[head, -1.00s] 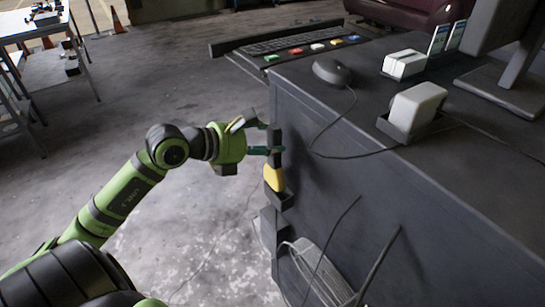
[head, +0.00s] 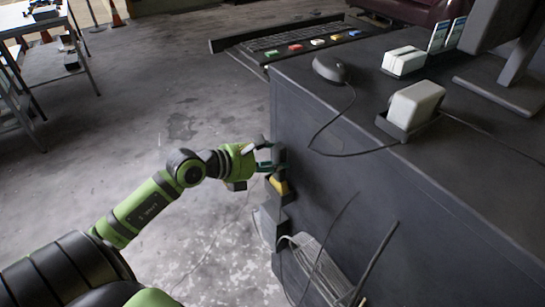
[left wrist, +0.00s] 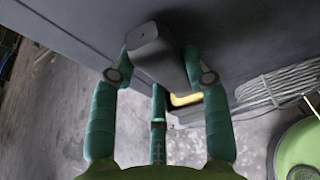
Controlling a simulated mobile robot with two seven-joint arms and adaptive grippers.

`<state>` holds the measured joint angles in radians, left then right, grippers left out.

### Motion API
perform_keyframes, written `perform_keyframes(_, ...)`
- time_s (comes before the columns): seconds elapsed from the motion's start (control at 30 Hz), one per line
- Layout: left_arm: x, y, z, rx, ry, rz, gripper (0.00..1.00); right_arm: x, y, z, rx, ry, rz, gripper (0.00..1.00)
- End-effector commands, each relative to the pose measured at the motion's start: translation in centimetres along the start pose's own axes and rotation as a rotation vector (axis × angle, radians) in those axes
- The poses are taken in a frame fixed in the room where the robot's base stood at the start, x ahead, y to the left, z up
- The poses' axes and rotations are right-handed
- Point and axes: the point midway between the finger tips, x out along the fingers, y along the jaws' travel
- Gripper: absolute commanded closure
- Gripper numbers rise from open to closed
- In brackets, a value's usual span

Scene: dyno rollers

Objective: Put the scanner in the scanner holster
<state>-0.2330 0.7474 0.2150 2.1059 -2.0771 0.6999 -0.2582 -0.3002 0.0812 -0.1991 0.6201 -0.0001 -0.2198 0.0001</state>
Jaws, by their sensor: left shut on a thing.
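My left gripper (head: 268,157) is beside the desk's side wall, with its teal fingers closed around the dark body of the scanner. In the left wrist view the scanner (left wrist: 151,48) is a dark grey block between the fingertips of my left gripper (left wrist: 158,68). A yellow part (head: 279,186) shows just below the fingers, and it also shows behind the block in the wrist view. The dark scanner holster (head: 286,198) is on the desk side around the bottom of the yellow part. How deep the yellow part sits in it is hidden. My right gripper is not in view.
The dark desk (head: 345,185) stands right of the gripper. On it are a mouse (head: 329,67), a white device in a dark cradle (head: 414,105) and a monitor stand (head: 500,93). Cables (head: 312,255) hang at the desk's lower side. The floor to the left is open.

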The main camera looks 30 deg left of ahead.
Motion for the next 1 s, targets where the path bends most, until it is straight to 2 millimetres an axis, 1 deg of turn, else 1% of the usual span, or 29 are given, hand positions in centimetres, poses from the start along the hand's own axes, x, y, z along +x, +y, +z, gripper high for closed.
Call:
perform_keyframes(0.1, 0.1, 0.0, -0.2, 0.0, -0.003, 0.001, 1.0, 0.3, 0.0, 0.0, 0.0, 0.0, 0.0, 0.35)
perform_keyframes(0.13, 0.1, 0.0, -0.3, 0.0, -0.001, 0.0, 0.45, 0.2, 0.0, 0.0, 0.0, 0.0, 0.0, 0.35)
perform_keyframes(0.17, 0.1, 0.0, -0.2, 0.0, 0.0, 0.0, 0.33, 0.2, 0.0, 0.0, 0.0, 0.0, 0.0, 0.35)
perform_keyframes(0.2, 0.1, 0.0, -0.2, 0.0, 0.0, 0.0, 0.29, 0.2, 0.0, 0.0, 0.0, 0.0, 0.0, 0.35)
perform_keyframes(0.53, 0.0, 0.0, -0.1, 0.0, 0.0, 0.0, 0.29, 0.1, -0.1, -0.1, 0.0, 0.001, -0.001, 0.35)
perform_keyframes(0.6, -0.2, 0.0, 0.1, 0.0, 0.001, 0.0, 0.29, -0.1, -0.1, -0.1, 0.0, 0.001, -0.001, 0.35)
perform_keyframes(0.67, -0.6, 0.0, -0.1, 0.0, 0.002, 0.0, 0.29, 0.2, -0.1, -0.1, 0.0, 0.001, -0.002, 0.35)
perform_keyframes(0.77, -2.0, 0.0, -0.2, 0.001, 0.003, 0.001, 0.29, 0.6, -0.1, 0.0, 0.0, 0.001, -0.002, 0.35)
perform_keyframes(1.0, -6.4, 0.0, -0.3, -0.001, 0.002, 0.001, 0.29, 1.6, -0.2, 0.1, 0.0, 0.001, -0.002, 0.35)
